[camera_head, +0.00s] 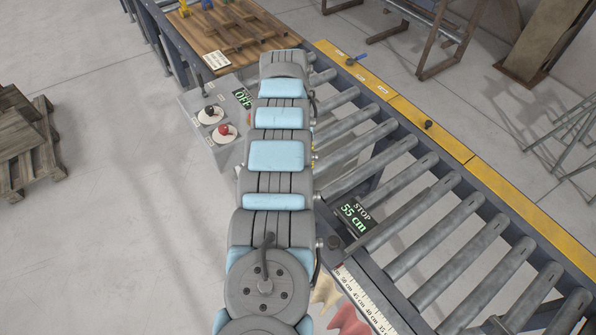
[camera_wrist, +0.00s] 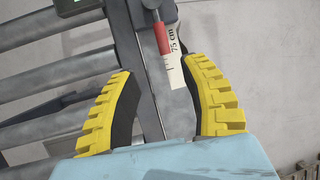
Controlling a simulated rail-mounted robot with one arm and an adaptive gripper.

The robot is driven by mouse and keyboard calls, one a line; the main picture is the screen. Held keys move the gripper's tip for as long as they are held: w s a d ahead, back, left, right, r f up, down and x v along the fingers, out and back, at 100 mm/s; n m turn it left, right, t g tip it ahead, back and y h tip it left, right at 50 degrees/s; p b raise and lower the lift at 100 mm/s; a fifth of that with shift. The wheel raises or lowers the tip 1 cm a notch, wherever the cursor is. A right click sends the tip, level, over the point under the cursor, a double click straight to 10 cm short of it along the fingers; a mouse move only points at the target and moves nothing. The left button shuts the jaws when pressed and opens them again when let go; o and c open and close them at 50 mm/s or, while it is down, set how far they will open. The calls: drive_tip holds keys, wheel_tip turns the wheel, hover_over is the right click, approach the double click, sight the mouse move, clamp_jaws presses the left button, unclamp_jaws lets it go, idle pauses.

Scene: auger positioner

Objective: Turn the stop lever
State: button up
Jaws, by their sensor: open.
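In the head view, a black display reading STOP and 55 cm (camera_head: 355,217) sits at the near side of the roller conveyor. Beyond and between the fingertips are a short red piece (camera_wrist: 161,38) and a white scale marked 75 cm (camera_wrist: 174,58), beside a grey metal rail. My arm hides the gripper in the head view.
A panel with a black knob (camera_head: 211,110), a red knob (camera_head: 223,130) and an OFF display (camera_head: 242,97) stands left of my arm. Conveyor rollers (camera_head: 400,175) and a yellow rail (camera_head: 440,130) lie right. A wooden pallet (camera_head: 28,145) is far left; floor between is clear.

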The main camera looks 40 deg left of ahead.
drive_tip(key=shift+a+r, duration=0.1)
drive_tip(key=shift+r, duration=0.35)
drive_tip(key=shift+r, duration=0.1)
drive_tip(key=shift+a, duration=0.15)
idle(0.4)
